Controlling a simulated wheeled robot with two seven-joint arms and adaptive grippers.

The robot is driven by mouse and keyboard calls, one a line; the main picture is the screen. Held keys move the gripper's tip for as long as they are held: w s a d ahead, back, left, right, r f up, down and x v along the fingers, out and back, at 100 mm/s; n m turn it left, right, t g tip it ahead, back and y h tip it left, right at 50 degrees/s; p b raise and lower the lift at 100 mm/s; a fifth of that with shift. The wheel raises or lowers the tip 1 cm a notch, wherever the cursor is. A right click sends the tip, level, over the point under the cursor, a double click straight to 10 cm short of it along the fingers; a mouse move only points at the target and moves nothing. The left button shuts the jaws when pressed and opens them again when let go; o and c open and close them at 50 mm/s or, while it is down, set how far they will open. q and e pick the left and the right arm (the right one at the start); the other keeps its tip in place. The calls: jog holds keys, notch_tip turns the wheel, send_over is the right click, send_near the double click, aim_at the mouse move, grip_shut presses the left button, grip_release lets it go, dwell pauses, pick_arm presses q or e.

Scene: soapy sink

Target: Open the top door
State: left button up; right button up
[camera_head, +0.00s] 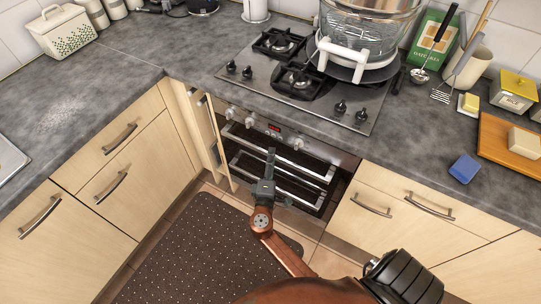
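The oven (259,123) is built in under the cooktop, with a red display and knobs along its top strip. Its upper door handle (307,168) is a long silver bar, and a second silver bar (296,192) runs below it. My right gripper (270,155) is in front of the oven, its tip overlapping the upper bar in the picture. I cannot tell whether it touches the bar or whether its fingers are open or shut. My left gripper is out of view.
A narrow wooden cabinet door (208,132) stands ajar just left of the oven. Wooden drawers (366,209) are at right. The cooktop (318,101) holds a glass steamer pot (362,36). A dark dotted mat (185,250) covers the floor in front.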

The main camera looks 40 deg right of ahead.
jog(key=shift+x, duration=0.8)
jog(key=shift+c, duration=0.5)
jog(key=shift+f, duration=0.1)
grip_shut()
